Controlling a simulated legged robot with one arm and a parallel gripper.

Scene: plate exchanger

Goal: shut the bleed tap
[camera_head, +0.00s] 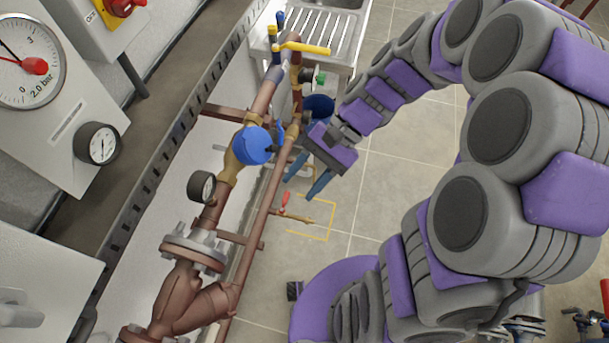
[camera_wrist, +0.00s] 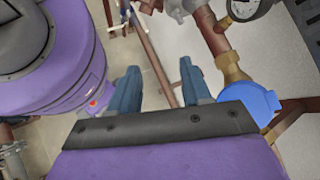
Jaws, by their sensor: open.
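A small brass tap with a red handle (camera_head: 285,200) sits low on a branch of the copper pipe in the head view, over a yellow floor marking; it looks like the bleed tap. Its brass spout (camera_head: 302,218) points right. My gripper (camera_head: 306,180) is open and empty above and right of the tap, its two blue fingers apart and pointing down beside the pipe. In the wrist view, the gripper (camera_wrist: 158,78) has open fingers with a copper pipe (camera_wrist: 153,55) showing between and beyond them. I cannot clearly make out the tap's handle in the wrist view.
A blue-capped brass valve (camera_head: 253,146) stands left of my gripper and shows close to the right finger in the wrist view (camera_wrist: 250,100). A pressure gauge (camera_head: 201,187) and flange (camera_head: 195,248) are farther left. A yellow lever (camera_head: 304,47) is above. Tiled floor (camera_head: 395,165) is open right.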

